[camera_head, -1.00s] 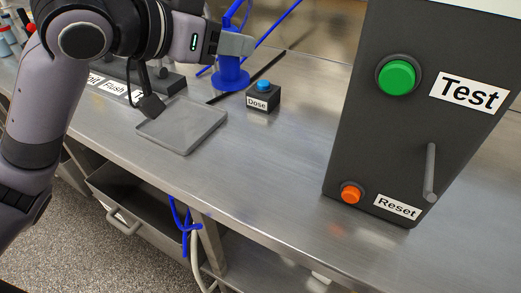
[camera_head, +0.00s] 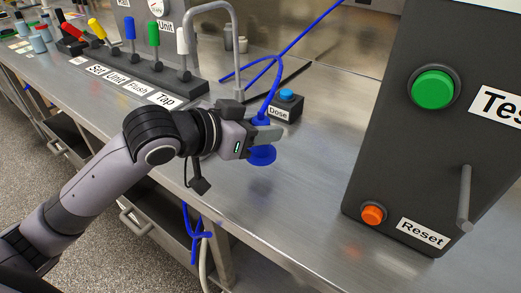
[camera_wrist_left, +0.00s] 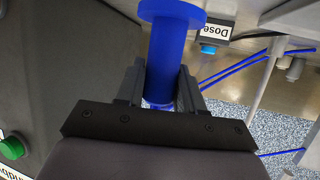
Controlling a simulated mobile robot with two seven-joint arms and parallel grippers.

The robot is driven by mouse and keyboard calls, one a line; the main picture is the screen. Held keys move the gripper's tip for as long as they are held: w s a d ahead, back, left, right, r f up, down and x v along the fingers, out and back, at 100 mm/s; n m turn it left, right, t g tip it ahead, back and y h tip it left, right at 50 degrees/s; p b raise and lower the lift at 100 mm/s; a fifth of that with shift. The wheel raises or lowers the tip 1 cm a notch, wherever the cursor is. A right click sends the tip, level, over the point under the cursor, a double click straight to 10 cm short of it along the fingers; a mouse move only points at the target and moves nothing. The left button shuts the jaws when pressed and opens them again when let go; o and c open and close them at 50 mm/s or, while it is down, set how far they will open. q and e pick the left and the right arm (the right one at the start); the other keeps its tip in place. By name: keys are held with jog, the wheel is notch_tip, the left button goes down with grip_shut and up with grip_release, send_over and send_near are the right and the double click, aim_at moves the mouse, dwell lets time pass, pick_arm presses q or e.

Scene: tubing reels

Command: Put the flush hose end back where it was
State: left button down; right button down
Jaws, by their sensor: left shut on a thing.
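My left gripper (camera_head: 268,137) is shut on a blue hose end (camera_head: 262,156), a round post with a wide flange at its lower end. A blue hose (camera_head: 273,85) loops up from it towards the back. In the left wrist view the blue hose end (camera_wrist_left: 172,50) stands between the two fingers, flange away from the wrist. I cannot tell whether the flange touches the counter. A label reading Flush (camera_head: 138,89) lies in a row of labels before a dark base with coloured levers. My right gripper is out of view.
A small Dose box (camera_head: 284,106) with a blue button stands just behind my gripper. A large dark panel (camera_head: 400,150) with Test and Reset buttons and a projecting handle (camera_head: 465,198) stands on the right. The steel counter (camera_head: 310,180) between is bare.

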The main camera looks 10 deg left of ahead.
aim_at(260, 148)
pick_arm(q)
jog(key=shift+f+b, duration=0.3)
jog(key=shift+f, duration=2.05)
jog(key=shift+f, duration=0.1)
jog(key=c, duration=0.7)
grip_release()
jog(key=p+v, duration=0.1)
jog(key=v, duration=1.1)
